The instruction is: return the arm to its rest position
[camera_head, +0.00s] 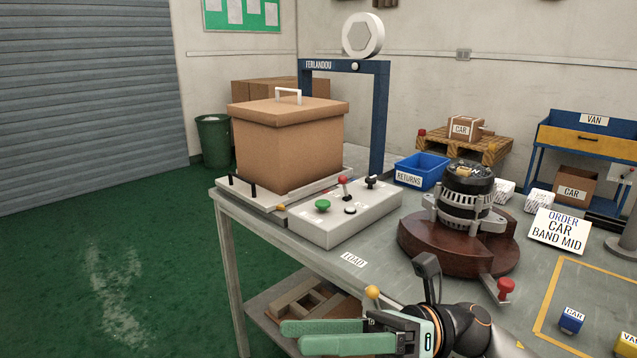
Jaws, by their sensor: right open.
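My right gripper (291,336) is at the bottom centre, with its two pale green fingers pointing left. It is open, and I see nothing between the fingers. The arm behind it comes in from the lower right, low in front of the workbench (232,228) edge near the LOAD label. Below and behind the fingers is a shelf (262,312) with a compartmented wooden tray. My left gripper is not in view.
A control box (335,222) and a large brown box (285,150) stand on the bench's left. An alternator (466,198) sits on a round wooden base (430,250). A red-knobbed lever (505,287) and a yellow knob (373,292) are close to my arm. Green floor at left is free.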

